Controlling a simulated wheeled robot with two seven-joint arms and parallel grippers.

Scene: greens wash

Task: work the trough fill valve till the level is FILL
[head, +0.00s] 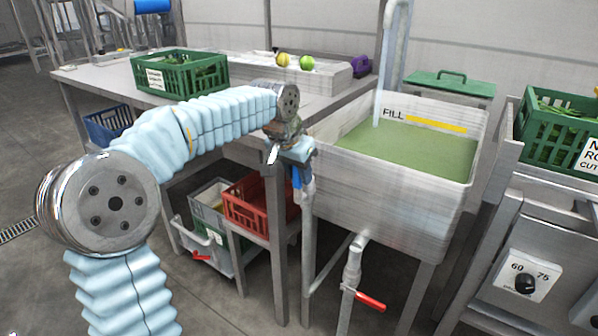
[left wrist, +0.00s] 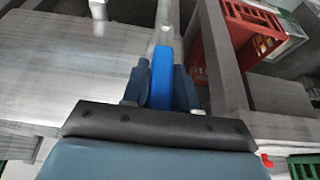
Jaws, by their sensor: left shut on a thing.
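The grey trough (head: 375,195) holds green water (head: 410,150). Its far inner wall carries the word FILL and a yellow line (head: 437,124). The water's far edge lies close below that line; a small gap is hard to judge. My left gripper (head: 298,168) is at the trough's left side, shut on the blue fill valve handle (head: 297,185). In the left wrist view the blue handle (left wrist: 162,78) stands between the two fingers of the gripper (left wrist: 161,88). The fingers hide part of the handle. A pale upright pipe (head: 388,60) reaches down into the trough. My right gripper is not in view.
A red-handled drain valve (head: 370,301) hangs below the trough. A red crate (head: 255,207) sits on the shelf to the left. A green crate of greens (head: 180,72) stands on the table; another (head: 550,135) is at right, above a dial panel (head: 528,277).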

